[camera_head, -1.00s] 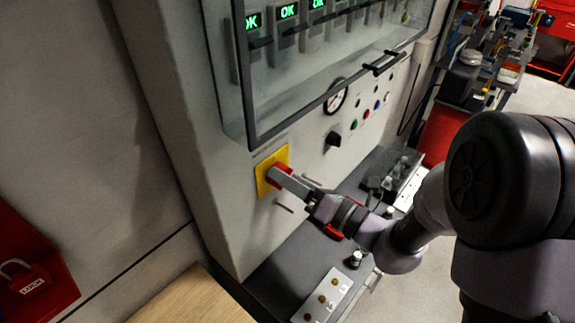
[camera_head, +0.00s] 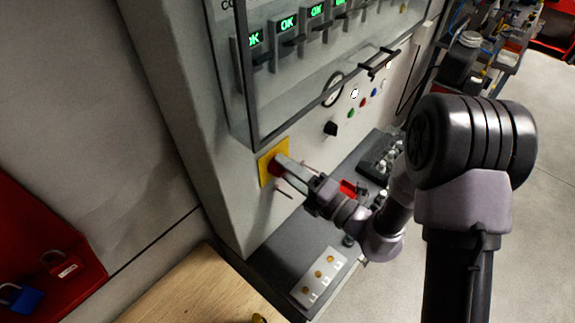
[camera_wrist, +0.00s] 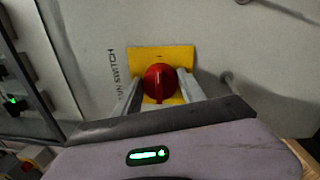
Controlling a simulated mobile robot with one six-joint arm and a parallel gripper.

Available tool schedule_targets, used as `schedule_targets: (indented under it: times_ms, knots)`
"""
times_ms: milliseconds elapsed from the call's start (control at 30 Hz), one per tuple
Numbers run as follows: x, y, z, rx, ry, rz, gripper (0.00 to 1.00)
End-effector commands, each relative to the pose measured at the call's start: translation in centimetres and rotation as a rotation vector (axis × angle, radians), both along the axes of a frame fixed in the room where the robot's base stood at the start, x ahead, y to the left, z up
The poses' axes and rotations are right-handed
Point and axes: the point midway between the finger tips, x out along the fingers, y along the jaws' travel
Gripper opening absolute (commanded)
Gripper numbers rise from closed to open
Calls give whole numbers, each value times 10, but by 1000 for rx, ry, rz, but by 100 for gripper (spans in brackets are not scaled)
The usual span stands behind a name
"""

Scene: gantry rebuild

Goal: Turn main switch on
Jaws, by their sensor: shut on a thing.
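The main switch is a red rotary knob (camera_wrist: 160,82) on a yellow square plate (camera_wrist: 163,56), beside lettering that ends in "SWITCH" in the wrist view. In the head view the yellow plate (camera_head: 266,168) is on the grey cabinet front, below the glass door's lower corner. My gripper (camera_head: 283,168) reaches it from the right and is shut on the red knob. In the wrist view the gripper's fingers (camera_wrist: 158,94) stand on either side of the knob, whose ridge looks upright in that picture. The fingers hide part of the knob in the head view.
Above the plate is a glass door (camera_head: 310,70) with a dark frame and handle, showing green "OK" displays. A black knob (camera_head: 331,128), gauge and coloured buttons lie to the right. Below is a dark ledge (camera_head: 300,245). A red padlock board (camera_head: 45,255) is at left.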

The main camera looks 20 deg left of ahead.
Motion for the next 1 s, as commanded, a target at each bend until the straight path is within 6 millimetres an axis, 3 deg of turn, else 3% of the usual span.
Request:
schedule_targets:
  times_ms: [433, 467, 567, 1000]
  knots:
    - [0, 0, 0, 4, 9, 0, 7]
    - [0, 0, 0, 4, 9, 0, 52]
    - [0, 0, 0, 4, 8, 0, 69]
    - [0, -1, 0, 2, 8, 0, 69]
